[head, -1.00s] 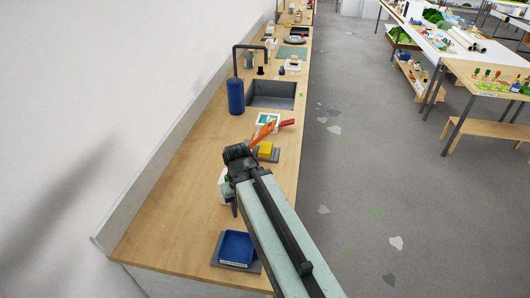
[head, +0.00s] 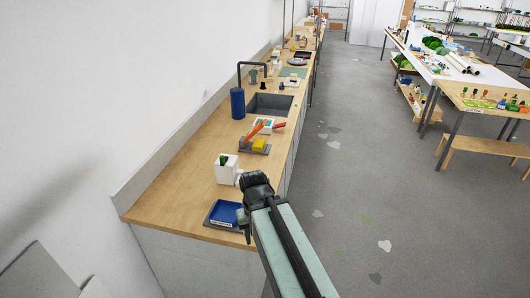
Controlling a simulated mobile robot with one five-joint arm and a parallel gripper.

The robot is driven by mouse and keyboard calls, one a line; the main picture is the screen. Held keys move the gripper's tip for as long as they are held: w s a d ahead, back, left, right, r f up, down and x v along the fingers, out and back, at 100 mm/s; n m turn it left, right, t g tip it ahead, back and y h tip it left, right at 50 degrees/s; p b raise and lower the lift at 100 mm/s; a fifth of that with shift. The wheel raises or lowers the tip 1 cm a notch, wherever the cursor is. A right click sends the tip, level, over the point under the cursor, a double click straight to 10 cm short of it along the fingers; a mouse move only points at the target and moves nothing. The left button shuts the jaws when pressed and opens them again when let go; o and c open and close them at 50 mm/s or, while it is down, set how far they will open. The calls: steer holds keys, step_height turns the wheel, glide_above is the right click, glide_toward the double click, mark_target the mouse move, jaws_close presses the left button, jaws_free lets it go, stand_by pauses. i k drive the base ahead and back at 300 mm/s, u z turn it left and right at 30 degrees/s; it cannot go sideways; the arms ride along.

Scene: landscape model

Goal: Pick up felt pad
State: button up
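I cannot single out a felt pad for sure. A dark grey flat pad (head: 208,222) shows under a blue tray (head: 224,213) at the near end of the wooden counter. Another grey flat piece (head: 246,150) lies under a yellow block (head: 258,145) further back. My gripper (head: 247,236) is at the end of my arm, beside the counter's right edge, to the right of the blue tray. Its fingers are small and dark, and I cannot tell whether they are open or shut. I see nothing held in it.
A white holder (head: 226,172) with dark green items stands behind the blue tray. An orange tool (head: 254,131), a blue cylinder (head: 237,103) and a sink (head: 270,104) are further back. A wall runs along the left. The grey floor (head: 350,180) on the right is open.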

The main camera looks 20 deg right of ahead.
mark_target(259, 144)
steer(key=u, duration=3.25)
steer(key=k, duration=2.25)
steer(key=z, duration=1.4)
steer(key=i, duration=1)
steer(key=u, duration=0.1)
